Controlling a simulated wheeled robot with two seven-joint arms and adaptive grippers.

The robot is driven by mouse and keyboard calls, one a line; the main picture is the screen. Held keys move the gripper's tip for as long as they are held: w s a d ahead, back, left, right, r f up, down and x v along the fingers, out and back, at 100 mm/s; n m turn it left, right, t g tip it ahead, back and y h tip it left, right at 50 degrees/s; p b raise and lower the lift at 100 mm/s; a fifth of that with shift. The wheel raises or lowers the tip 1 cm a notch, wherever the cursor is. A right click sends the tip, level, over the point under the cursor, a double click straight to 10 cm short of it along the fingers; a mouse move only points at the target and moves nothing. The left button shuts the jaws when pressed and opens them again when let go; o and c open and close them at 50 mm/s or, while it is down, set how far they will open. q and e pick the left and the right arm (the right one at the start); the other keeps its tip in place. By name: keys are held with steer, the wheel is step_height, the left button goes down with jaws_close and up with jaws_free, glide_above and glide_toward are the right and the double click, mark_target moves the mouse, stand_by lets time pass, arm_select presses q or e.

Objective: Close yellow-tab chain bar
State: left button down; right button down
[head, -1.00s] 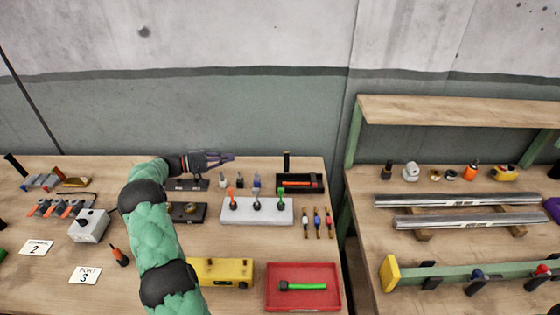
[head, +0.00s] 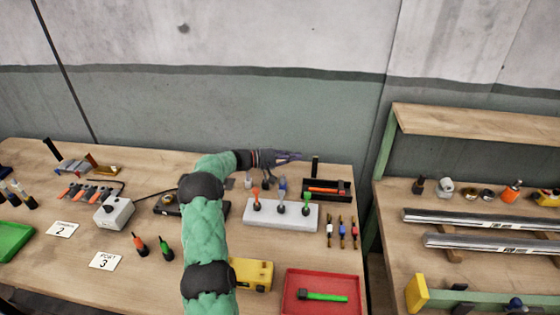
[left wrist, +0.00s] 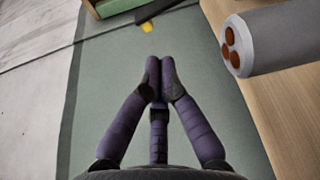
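In the left wrist view a short black bar with a yellow tab (left wrist: 147,25) shows beyond my fingertips, at the top. In the head view a black upright post (head: 315,167) stands at the back of the left bench; I cannot tell whether it is that bar, as no yellow shows on it. My left gripper (head: 292,157) is just left of the post, above the bench and apart from it. In the left wrist view its purple fingers (left wrist: 158,65) meet at the tips, with nothing visible between them. My right gripper is not in view.
A black tray (head: 344,198), a white block (head: 262,219) with coloured plugs and a red tray (head: 343,280) lie near my arm. A grey cylinder (left wrist: 272,42) looms right in the left wrist view. A wooden shelf (head: 480,121) stands right; the wall is behind.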

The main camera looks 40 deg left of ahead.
mark_target(315, 167)
arm_select(q)
steer(key=shift+b+x, duration=0.5)
steer(key=shift+x, duration=2.3)
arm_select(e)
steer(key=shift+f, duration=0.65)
